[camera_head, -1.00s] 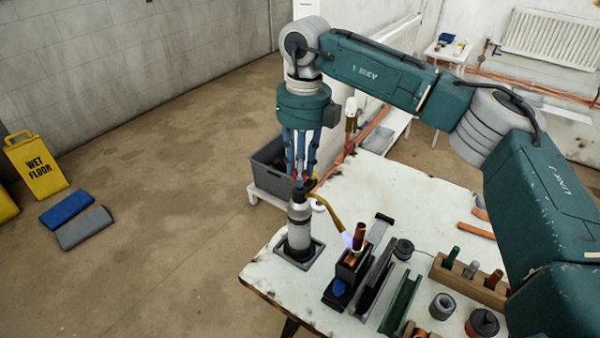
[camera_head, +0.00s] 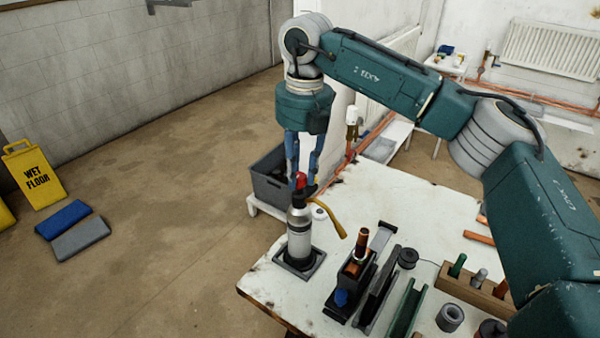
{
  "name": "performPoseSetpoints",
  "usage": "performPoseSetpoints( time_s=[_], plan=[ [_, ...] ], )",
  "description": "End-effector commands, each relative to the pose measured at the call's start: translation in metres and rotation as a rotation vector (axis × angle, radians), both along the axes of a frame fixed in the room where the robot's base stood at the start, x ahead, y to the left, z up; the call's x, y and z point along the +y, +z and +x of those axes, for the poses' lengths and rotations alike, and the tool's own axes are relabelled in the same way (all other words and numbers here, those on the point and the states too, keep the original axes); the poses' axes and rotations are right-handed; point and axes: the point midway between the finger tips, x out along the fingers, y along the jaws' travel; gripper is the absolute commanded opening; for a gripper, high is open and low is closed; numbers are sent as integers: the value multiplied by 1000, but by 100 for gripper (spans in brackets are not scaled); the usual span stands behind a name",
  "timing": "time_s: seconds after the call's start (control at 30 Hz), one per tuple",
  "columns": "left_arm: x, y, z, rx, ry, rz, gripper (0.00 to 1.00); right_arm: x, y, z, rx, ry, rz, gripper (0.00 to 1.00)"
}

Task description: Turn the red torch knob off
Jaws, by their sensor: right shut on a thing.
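The torch (camera_head: 299,238) is a grey-and-white canister with a brass nozzle tube (camera_head: 331,221). It stands upright on a dark square base (camera_head: 299,262) at the near left part of the white workbench. Its red knob (camera_head: 301,181) is at the top. My right gripper (camera_head: 304,178) points straight down from above and is shut on the red knob; its fingers partly hide the knob. No flame shows at the nozzle end. My left gripper is not in view.
A dark stand with a copper piece (camera_head: 361,243) is close to the nozzle end. Dark and green channels (camera_head: 404,310), a wooden rack (camera_head: 474,291) and a grey ring (camera_head: 450,317) lie to the right. A grey crate (camera_head: 272,182) is behind the torch.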

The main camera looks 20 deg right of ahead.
Motion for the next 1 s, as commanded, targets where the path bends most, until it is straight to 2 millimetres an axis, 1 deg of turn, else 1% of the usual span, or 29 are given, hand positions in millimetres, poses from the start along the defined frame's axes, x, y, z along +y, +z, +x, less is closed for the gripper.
performPoseSetpoints(
  time_s=[0.43, 0.47, 0.53, 0.57, 0.87, 0.97, 1.0],
  plan=[
    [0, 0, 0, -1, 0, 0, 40, 1, 1, 0, -1, -9, 2, 0],
    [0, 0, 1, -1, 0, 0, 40, 1, 1, 0, -1, -9, 2, 29],
    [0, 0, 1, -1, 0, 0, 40, 1, 1, 0, -1, -9, 2, 43],
    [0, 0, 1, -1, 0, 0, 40, 1, 1, 0, -1, -9, 2, 44],
    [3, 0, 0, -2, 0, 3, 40, 0, 2, 0, -1, -9, 1, 44],
    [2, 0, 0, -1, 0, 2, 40, 0, 10, 0, -2, -9, 0, 44],
    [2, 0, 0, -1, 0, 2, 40, 0, 15, 0, -2, -9, 1, 44]
  ],
)
